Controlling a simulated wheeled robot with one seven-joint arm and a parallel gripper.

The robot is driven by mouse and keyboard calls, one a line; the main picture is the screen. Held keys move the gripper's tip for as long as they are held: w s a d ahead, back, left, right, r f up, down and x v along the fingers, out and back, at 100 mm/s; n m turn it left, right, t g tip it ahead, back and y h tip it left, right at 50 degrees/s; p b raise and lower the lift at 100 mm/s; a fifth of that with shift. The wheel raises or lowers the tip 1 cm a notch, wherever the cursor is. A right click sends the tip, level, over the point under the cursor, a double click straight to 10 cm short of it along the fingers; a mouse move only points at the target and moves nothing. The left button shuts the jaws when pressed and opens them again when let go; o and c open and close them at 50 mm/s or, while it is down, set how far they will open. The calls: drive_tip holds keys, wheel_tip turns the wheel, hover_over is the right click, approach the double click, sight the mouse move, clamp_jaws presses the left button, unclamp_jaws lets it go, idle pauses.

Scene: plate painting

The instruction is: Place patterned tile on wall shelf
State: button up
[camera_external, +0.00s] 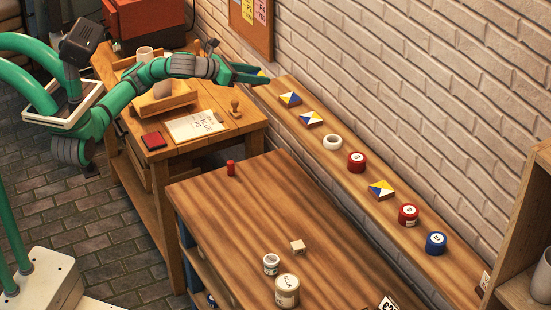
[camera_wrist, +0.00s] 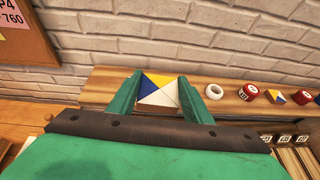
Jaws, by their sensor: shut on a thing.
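My gripper (camera_external: 256,75) is at the far upper-left end of the wall shelf (camera_external: 345,165), close to the brick wall. In the wrist view its two green fingers (camera_wrist: 158,92) are shut on a patterned tile (camera_wrist: 159,90) with yellow, blue and white triangles. Only a small edge of this tile shows in the external view (camera_external: 262,73). I cannot tell if it touches the shelf. Two similar tiles lie on the shelf nearby, the first (camera_external: 290,98) nearer my gripper than the second (camera_external: 311,118). Another patterned tile (camera_external: 381,190) lies farther along, between two red pots.
The shelf also holds a white ring (camera_external: 332,142), a red pot (camera_external: 357,161), another red pot (camera_external: 408,214) and a blue pot (camera_external: 436,243). A small desk (camera_external: 232,125) and a larger wooden table (camera_external: 225,215) stand beside it. A pinboard (camera_external: 250,25) hangs above.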

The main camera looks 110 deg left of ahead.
wheel_tip(320, 180, up, 2)
drive_tip(key=shift+r, duration=0.1)
drive_tip(key=shift+a+r, duration=0.1)
drive_tip(key=shift+r, duration=0.2)
drive_tip(key=shift+s+a+f+m+t+h, duration=0.1)
drive_tip(key=shift+s+a+f+m+h, duration=0.1)
drive_tip(key=shift+a, duration=0.25)
drive_tip(key=shift+s+a+f+m+t+h, duration=0.1)
drive_tip(key=shift+s+a+f+h, duration=0.05)
drive_tip(key=shift+a, duration=0.25)
drive_tip(key=shift+s+a+f+m+t+h, duration=0.1)
drive_tip(key=shift+s+a+f+h, duration=0.1)
drive_tip(key=shift+a, duration=0.25)
drive_tip(key=s+a+m+t+h, duration=0.1)
drive_tip(key=s+a, duration=0.2)
drive_tip(key=a, duration=0.1)
drive_tip(key=m+h, duration=0.2)
hover_over(279, 88)
drive_tip(key=shift+t, duration=0.4)
drive_tip(key=f, duration=1.3)
drive_tip(key=shift+s+d, duration=0.25)
drive_tip(key=shift+d, duration=0.15)
drive_tip(key=shift+w+a+f, duration=0.15)
drive_tip(key=shift+f, duration=0.45)
drive_tip(key=shift+w+a+f, duration=0.15)
drive_tip(key=shift+f, duration=1.25)
